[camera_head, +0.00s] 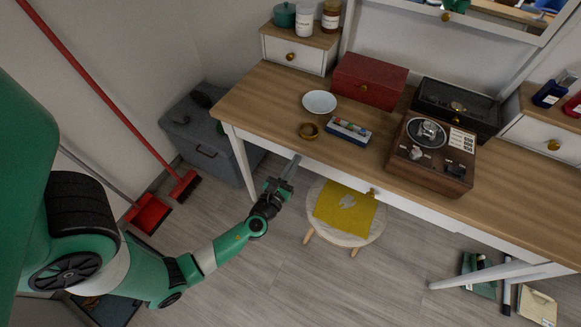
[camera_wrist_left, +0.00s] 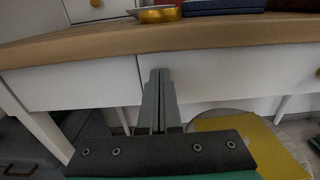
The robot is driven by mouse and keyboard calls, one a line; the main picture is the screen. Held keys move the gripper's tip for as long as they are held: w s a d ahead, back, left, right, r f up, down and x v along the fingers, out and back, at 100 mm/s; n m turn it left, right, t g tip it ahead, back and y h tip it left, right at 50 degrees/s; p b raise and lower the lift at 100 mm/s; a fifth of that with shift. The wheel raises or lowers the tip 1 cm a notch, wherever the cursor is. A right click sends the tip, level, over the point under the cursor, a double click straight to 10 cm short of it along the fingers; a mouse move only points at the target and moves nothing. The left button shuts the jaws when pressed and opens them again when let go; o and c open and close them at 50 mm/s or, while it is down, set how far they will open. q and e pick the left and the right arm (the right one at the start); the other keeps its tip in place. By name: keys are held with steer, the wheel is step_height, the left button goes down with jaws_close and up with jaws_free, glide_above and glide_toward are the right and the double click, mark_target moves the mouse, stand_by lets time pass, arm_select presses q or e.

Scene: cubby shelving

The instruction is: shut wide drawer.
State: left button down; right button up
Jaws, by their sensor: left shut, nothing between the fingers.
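The wide drawer (camera_head: 395,200) is the white front under the wooden table top, with a brass knob at its middle. In the left wrist view its white front (camera_wrist_left: 235,75) spans the right side, beyond a vertical seam. It looks nearly flush under the table edge; I cannot tell whether a small gap remains. My left gripper (camera_head: 294,160) is shut and empty, its fingers pointing at the table front. In the left wrist view the fingertips (camera_wrist_left: 160,73) are in front of the drawer's left end, close to the seam; contact is unclear. My right gripper is out of view.
A round stool (camera_head: 348,237) with a yellow cloth stands under the table, right of my left gripper. A grey box (camera_head: 205,150) stands left of the table leg. On the table (camera_head: 265,95) are a plate, a brass bowl and several boxes.

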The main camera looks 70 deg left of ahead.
arm_select(q)
steer(key=shift+w+a+f, duration=0.2)
steer(key=shift+w+a, duration=0.3)
steer(key=shift+s+d, duration=0.1)
steer(key=p+v, duration=0.2)
steer(key=v, duration=1.2)
steer(key=shift+p, duration=0.4)
steer(key=shift+r, duration=0.15)
